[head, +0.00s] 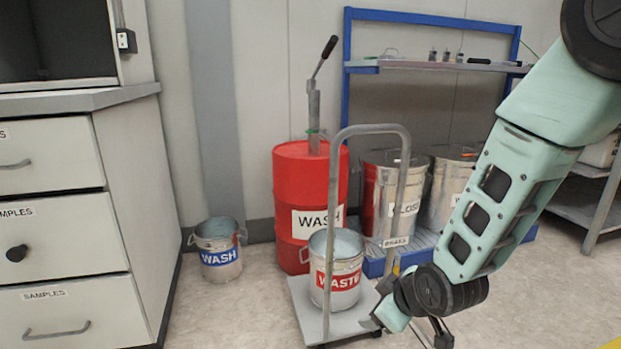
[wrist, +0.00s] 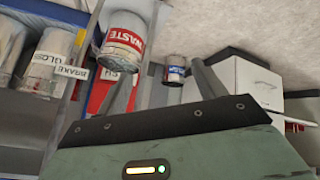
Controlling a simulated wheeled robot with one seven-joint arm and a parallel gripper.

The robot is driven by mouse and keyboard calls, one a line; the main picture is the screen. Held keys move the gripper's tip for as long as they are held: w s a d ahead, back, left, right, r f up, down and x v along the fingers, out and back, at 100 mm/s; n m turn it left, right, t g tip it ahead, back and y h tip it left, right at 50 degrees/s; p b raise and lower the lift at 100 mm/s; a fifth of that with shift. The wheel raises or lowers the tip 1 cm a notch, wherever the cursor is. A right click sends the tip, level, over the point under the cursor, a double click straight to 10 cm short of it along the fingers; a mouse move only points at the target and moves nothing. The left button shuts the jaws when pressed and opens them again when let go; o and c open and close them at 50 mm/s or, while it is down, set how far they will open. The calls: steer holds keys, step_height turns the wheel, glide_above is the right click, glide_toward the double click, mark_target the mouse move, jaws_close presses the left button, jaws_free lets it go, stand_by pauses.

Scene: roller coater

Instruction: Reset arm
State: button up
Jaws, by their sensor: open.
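My arm (head: 540,130) comes down from the upper right in the head view, with its wrist end low, in front of the cart's right side. My gripper shows in the wrist view (wrist: 163,82), its two dark fingers spread apart with nothing between them. In the head view, the gripper end is small and partly cut off by the bottom edge. The WASTE bucket (head: 336,283) stands on the cart (head: 308,311), left of my wrist. It shows beyond the fingers in the wrist view (wrist: 125,40), apart from them.
A WASH bucket (head: 218,257) stands on the floor by the drawer cabinet (head: 125,200). A red WASH drum (head: 300,185) with a hand pump is behind the cart. Metal drums (head: 380,185) stand on a blue pallet under a shelf (head: 440,66).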

steer(key=s+r+m+g+h+p, duration=0.1)
steer(key=s+r+g, duration=0.1)
steer(key=s+r, duration=0.5)
steer(key=s+r+m+g+h+p, duration=0.1)
steer(key=s+r+g, duration=0.2)
steer(key=s, duration=0.8)
steer(key=s+r+g+h+p, duration=0.15)
steer(key=s+r, duration=0.25)
steer(key=s, duration=0.5)
step_height(320, 180, up, 37)
steer(key=p, duration=3.7)
steer(key=shift+w+d+r+g+y, duration=0.2)
steer(key=shift+w+g+y, duration=0.15)
steer(key=shift+g+y, duration=0.1)
